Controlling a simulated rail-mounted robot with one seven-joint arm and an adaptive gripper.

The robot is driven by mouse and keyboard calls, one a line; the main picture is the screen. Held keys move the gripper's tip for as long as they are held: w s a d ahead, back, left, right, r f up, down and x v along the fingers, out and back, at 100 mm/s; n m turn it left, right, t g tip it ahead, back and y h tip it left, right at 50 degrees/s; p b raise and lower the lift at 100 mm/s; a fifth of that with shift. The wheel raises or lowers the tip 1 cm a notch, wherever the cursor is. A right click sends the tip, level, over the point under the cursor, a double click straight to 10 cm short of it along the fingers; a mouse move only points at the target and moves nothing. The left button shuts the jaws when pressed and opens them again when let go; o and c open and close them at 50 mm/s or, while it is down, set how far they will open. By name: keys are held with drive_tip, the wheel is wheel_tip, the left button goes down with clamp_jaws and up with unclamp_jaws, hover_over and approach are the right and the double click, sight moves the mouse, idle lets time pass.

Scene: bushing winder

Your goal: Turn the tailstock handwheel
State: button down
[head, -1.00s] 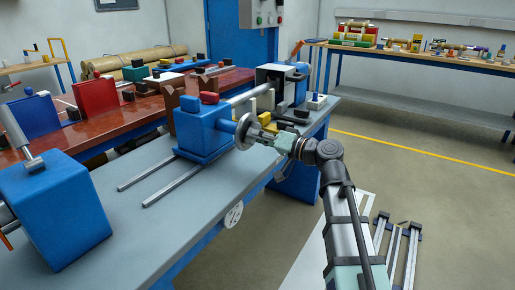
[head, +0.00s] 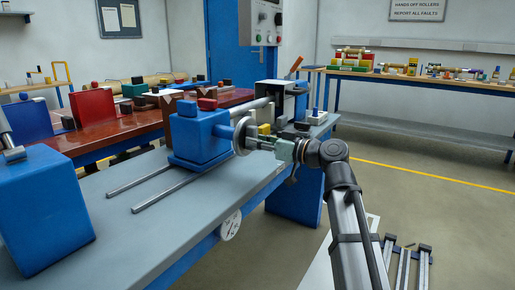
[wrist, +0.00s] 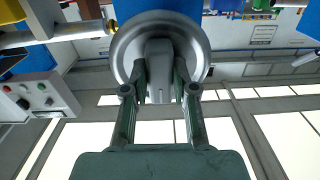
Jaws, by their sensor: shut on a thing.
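My gripper (head: 258,144) reaches the handwheel from the right. In the wrist view its two fingers (wrist: 160,80) are closed on either side of the grey piece. The fingertips partly hide the wheel's lower rim.
Two rails (head: 158,190) run along the grey bench (head: 120,235) to the left of the tailstock. A blue block (head: 45,215) stands at the bench's near left end. A red-topped table (head: 110,133) lies behind.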

drive_tip(key=shift+n, duration=0.3)
drive_tip(key=c, duration=0.9)
unclamp_jaws()
drive_tip(key=v, duration=1.2)
drive_tip(key=shift+r, duration=0.1)
drive_tip(key=shift+a, duration=0.1)
